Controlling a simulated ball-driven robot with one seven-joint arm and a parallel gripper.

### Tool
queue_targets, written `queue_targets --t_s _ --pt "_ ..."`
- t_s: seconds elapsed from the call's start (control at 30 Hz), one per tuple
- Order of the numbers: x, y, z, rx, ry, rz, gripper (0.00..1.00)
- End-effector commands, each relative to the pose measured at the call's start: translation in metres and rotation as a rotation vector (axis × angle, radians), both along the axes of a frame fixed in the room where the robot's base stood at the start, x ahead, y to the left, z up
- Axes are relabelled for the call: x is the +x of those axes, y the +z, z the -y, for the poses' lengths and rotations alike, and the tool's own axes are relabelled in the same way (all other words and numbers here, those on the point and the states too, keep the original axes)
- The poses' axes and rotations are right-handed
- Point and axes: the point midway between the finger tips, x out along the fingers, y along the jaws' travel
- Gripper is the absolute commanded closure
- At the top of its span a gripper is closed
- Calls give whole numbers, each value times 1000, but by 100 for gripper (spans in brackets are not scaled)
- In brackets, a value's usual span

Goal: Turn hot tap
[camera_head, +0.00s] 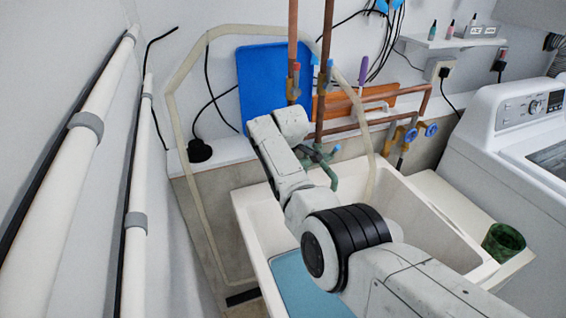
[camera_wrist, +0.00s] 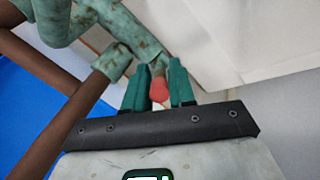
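A red tap handle (camera_wrist: 158,91) shows in the wrist view between the two green fingers of my gripper (camera_wrist: 160,76). The fingers stand a little apart, one on each side of it. I cannot tell whether they press on it. The worn green tap body (camera_wrist: 115,28) is just beyond and to the left. In the head view the green tap (camera_head: 328,172) hangs over the white sink (camera_head: 425,222), with a blue handle (camera_head: 335,151) at its right. The red handle is hidden there behind my arm, and my fingertips are hard to make out.
Copper pipes (camera_head: 329,65) rise behind the tap, close to my arm. A blue board (camera_head: 262,85) leans on the wall. A white washing machine (camera_head: 508,140) stands at the right. A green cup (camera_head: 503,243) sits near the sink's right side. White pipes (camera_head: 70,160) run along the left wall.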

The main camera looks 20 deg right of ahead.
Motion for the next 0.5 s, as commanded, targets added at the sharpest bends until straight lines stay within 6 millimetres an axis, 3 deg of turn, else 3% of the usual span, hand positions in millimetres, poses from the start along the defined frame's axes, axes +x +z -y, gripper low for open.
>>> queue_targets --t_s 0.13,0.5 --pt "0 0 1 -1 0 -1 61" --pt "-2 4 1 -2 -1 -2 60"
